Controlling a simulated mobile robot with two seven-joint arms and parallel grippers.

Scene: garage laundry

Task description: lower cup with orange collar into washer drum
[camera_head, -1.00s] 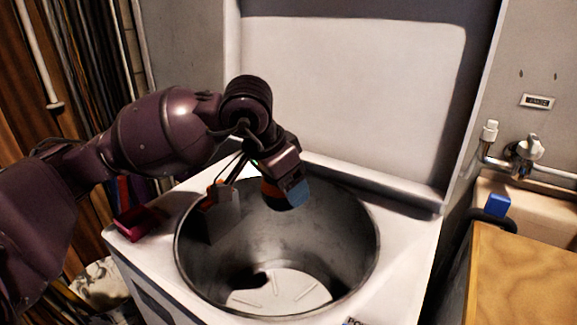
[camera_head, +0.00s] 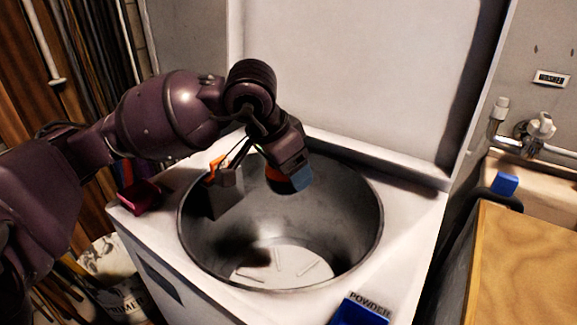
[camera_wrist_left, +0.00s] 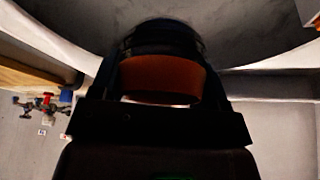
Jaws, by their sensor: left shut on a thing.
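The cup with the orange collar (camera_head: 275,174) is held at my left gripper (camera_head: 290,172), which is shut on it. Its blue part (camera_head: 299,180) shows below the jaw, over the upper back part of the washer drum (camera_head: 330,235). In the left wrist view the orange collar (camera_wrist_left: 162,79) sits between the two fingers, and a dark part of the cup lies beyond it. The drum is open, and its pale bottom (camera_head: 290,265) looks bare apart from shadow. My right gripper is in no view.
A grey box with an orange top (camera_head: 226,192) is at the drum's left rim. A dark red object (camera_head: 140,197) lies on the washer's left corner. A blue powder box (camera_head: 359,311) is at the front. The raised lid (camera_head: 350,80) stands behind. A wooden top (camera_head: 525,260) is at right.

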